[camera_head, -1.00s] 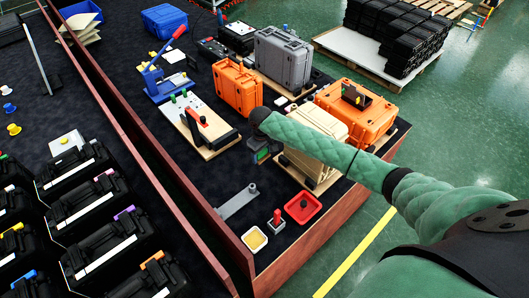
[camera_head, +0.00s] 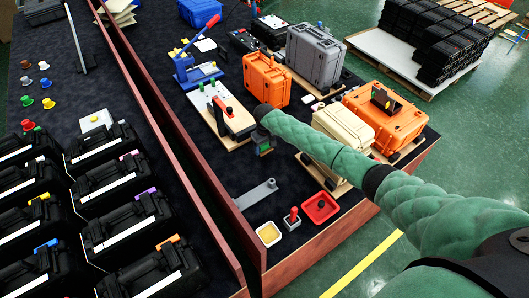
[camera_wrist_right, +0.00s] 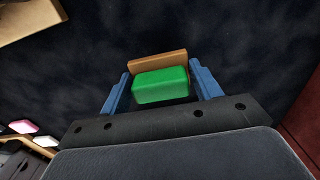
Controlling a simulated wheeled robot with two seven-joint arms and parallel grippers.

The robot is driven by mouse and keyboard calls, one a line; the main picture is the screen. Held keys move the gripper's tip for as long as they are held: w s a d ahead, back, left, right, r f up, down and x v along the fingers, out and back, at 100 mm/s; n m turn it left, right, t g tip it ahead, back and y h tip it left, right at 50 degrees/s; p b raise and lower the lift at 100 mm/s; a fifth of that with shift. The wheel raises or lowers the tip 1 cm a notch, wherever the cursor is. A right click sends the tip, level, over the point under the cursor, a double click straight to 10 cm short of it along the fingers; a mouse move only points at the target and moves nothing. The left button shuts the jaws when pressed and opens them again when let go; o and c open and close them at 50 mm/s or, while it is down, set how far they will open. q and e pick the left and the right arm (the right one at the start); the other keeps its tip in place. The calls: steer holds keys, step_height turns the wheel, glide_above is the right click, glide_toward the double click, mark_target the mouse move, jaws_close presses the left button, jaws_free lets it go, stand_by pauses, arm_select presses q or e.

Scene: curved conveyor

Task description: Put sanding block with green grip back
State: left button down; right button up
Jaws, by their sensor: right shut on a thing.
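The sanding block has a bright green grip (camera_wrist_right: 160,85) and a brown base (camera_wrist_right: 157,60), seen in the right wrist view. My right gripper (camera_wrist_right: 161,90) has its blue fingers on both sides of the block and is shut on it. In the head view my right gripper (camera_head: 265,146) is over the dark table, just right of the clamp board. A little of the block's green shows beneath the wrist there, and the arm hides the rest. I cannot tell how high the block is above the table. My left gripper is not in view.
A wooden clamp board (camera_head: 213,98) is left of the gripper. A cream case (camera_head: 345,125) and orange cases (camera_head: 267,78) stand close by. In front are a grey bracket (camera_head: 257,195), a red tray (camera_head: 320,209) and a yellow-filled tray (camera_head: 269,234). Dark table between is clear.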

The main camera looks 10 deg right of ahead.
mark_target(264, 152)
steer(key=shift+w+f+b, duration=0.1)
steer(key=shift+f+b, duration=1.45)
steer(key=shift+f, duration=0.55)
steer(key=o, duration=1)
steer(key=shift+f, duration=0.1)
steer(key=shift+o, duration=0.2)
step_height(264, 152, up, 4)
steer(key=p, duration=0.3)
steer(key=shift+f, duration=0.1)
step_height(264, 152, up, 9)
steer(key=shift+f, duration=0.2)
